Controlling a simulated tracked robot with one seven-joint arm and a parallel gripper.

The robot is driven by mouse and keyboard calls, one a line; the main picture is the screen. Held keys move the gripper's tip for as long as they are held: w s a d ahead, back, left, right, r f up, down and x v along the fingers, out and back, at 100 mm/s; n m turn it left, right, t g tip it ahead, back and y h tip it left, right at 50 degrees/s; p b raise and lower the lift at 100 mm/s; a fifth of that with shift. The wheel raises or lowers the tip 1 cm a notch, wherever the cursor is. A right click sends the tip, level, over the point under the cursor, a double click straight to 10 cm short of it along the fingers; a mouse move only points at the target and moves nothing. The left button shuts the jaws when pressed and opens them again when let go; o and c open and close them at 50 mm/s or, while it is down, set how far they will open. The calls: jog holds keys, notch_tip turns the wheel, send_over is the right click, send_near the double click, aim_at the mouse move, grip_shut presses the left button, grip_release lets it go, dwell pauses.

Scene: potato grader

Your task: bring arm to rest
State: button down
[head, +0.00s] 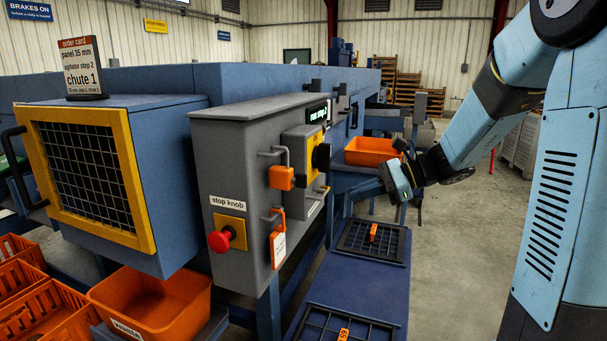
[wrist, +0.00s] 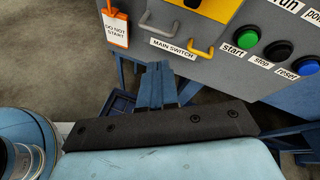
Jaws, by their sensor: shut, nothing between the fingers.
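My arm reaches in from the right in the head view, and its end, my gripper (head: 390,182), hangs in front of the machine's side. It is beside the grey control cabinet (head: 232,150) and above the blue bench (head: 375,285). The fingers are small and partly hidden there, and they look shut with nothing held. In the wrist view the cabinet's lower face shows ahead, with a "main switch" label (wrist: 173,48), a yellow handle (wrist: 190,45) and a white and orange "do not start" tag (wrist: 117,28). My gripper is apart from these.
A red stop knob (head: 220,240) sticks out of the cabinet. Two dark grids (head: 350,243) lie on the bench. An orange tub (head: 371,152) stands behind my gripper, and an orange bin (head: 150,300) is at lower left. Open floor (head: 465,240) lies right of the bench.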

jog(key=s+d+n+h, duration=0.1)
jog(key=s+n+h, duration=0.55)
jog(key=s, duration=0.65)
jog(key=s+d+r+n+t+h, duration=0.3)
jog(key=s+d+n+h, duration=0.3)
jog(key=s+d+n, duration=0.2)
jog(key=shift+s+n+t, duration=0.3)
jog(key=shift+s+n, duration=0.15)
jog(key=shift+s, duration=0.35)
jog(key=shift+h, duration=0.25)
dwell(1.1)
